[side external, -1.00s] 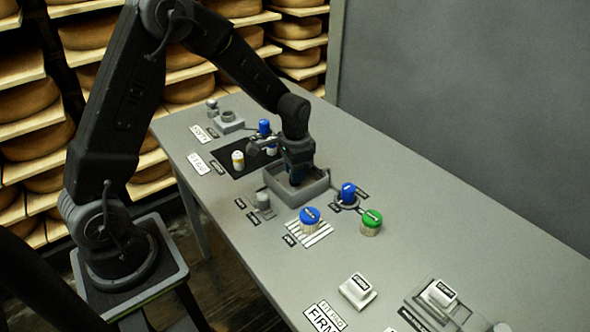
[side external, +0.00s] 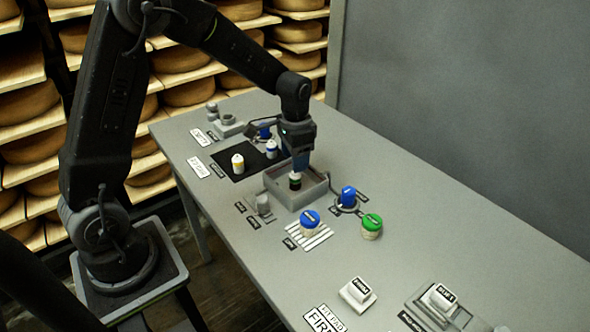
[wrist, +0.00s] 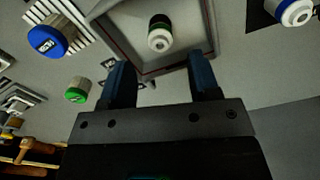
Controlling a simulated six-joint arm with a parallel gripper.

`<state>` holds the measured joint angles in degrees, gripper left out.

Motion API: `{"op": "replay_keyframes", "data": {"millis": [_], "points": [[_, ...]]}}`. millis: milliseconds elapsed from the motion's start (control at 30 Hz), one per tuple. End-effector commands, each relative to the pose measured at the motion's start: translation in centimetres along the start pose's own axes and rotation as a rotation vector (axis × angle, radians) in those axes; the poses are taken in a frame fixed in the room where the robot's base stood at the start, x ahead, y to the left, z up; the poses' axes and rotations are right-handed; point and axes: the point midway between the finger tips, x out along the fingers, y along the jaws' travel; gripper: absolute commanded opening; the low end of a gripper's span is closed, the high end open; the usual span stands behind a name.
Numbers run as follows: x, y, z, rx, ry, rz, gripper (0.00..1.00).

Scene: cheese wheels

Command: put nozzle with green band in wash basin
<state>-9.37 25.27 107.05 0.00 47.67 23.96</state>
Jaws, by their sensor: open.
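In the wrist view the nozzle (wrist: 160,34) shows within the walls of the basin (wrist: 190,48), clear of both fingers. My gripper (side external: 301,167) is just above the nozzle, pointing down. In the wrist view my gripper (wrist: 161,78) has its two blue fingers wide apart with nothing between them.
Nozzles with yellow (side external: 238,164) and blue (side external: 272,149) bands stand on a black mat behind the basin. Blue-capped jars (side external: 310,220) (side external: 348,196) and a green-capped jar (side external: 372,226) are in front. A grey knob (side external: 263,205) is beside the basin.

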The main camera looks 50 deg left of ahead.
Motion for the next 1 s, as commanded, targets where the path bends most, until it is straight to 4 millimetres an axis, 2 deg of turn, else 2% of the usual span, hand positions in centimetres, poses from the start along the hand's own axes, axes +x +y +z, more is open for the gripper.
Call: {"op": "replay_keyframes", "data": {"millis": [33, 200, 433, 567, 667, 800, 1000], "points": [[-1.3, -0.1, -0.1, 0.000, 0.006, -0.003, 0.56], [-4.3, 0.0, -0.1, 0.000, 0.004, -0.002, 0.56], [-6.5, 0.1, 0.1, -0.001, 0.005, -0.002, 0.56], [-8.5, 1.1, 1.2, -0.017, 0.038, -0.016, 0.56], [-11.0, 2.8, 3.2, -0.044, 0.094, -0.036, 0.56], [-14.3, 5.6, 7.1, -0.096, 0.192, -0.060, 0.56], [-16.6, 9.2, 13.2, -0.169, 0.335, -0.074, 0.56]]}}
